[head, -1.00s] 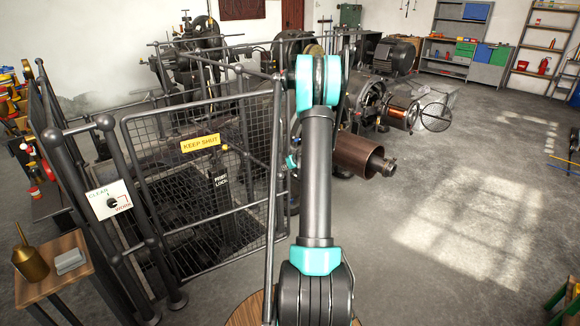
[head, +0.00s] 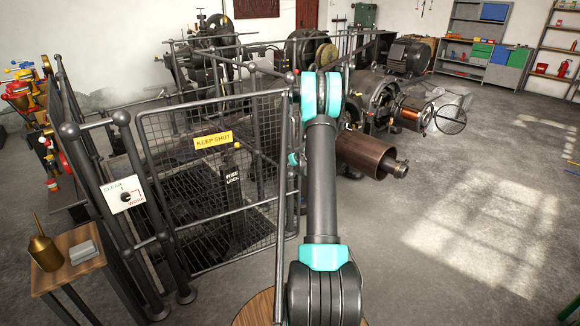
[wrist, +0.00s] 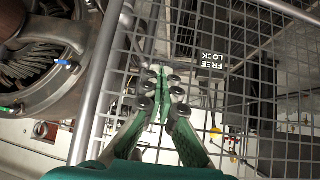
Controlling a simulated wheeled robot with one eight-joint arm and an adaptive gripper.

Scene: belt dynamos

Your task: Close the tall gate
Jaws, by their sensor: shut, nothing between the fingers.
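The tall gate (head: 183,267) is a grey tube frame with wire mesh and a yellow KEEP SHUT sign (head: 213,140). It stands upright beside the left post (head: 70,131), its right edge close to my arm. I cannot tell whether it is fully closed. A black FREE/LOCK plate (head: 232,187) with a yellow knob (head: 237,145) shows near it; the plate is also in the wrist view (wrist: 212,62). My gripper (wrist: 164,72) is shut and empty, close to the mesh and a grey tube (wrist: 97,85). Contact is unclear. In the head view my arm hides it.
A CLEAR/WORK switch plate (head: 123,194) is on the left railing. A small wooden table (head: 72,268) with a brass oil can (head: 45,248) stands at front left. A brown cylinder (head: 362,160) juts out right of my arm. The floor at right is clear.

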